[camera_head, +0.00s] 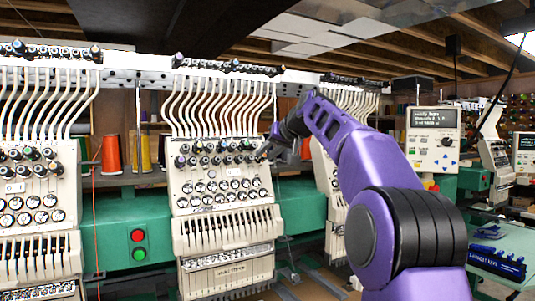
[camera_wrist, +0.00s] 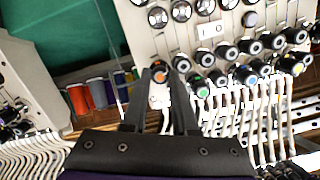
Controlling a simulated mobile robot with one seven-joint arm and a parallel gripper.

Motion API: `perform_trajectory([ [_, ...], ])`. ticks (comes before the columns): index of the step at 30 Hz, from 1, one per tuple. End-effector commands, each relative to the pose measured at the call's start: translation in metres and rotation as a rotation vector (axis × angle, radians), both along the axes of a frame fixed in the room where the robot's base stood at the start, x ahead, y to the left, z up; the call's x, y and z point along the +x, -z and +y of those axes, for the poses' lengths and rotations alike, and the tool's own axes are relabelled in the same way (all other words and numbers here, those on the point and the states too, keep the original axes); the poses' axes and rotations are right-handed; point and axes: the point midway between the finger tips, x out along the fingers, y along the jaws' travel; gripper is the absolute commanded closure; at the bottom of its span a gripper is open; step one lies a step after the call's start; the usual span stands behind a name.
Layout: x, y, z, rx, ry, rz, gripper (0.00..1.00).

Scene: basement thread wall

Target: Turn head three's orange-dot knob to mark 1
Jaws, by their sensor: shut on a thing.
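In the head view, my gripper (camera_head: 264,154) reaches from the right to the right end of the knob rows on the middle cream embroidery head (camera_head: 224,198). In the wrist view, my gripper (camera_wrist: 160,76) is shut on a black knob with an orange dot (camera_wrist: 159,74), at the end of its row. The fingers are on either side of the knob.
Neighbouring knobs, one with a green dot (camera_wrist: 207,59), sit close beside the held one. White thread tubes (camera_head: 215,105) rise above the head. Other heads stand left (camera_head: 38,210) and right (camera_head: 327,190). Thread cones (camera_head: 111,154) stand behind. A control screen (camera_head: 432,117) is at right.

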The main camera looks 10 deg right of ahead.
Motion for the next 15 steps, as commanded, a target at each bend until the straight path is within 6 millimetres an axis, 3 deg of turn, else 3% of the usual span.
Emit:
perform_trajectory([
  [15, -0.0001, -0.0006, 0.0005, -0.155, -0.062, -0.051, 1.00],
])
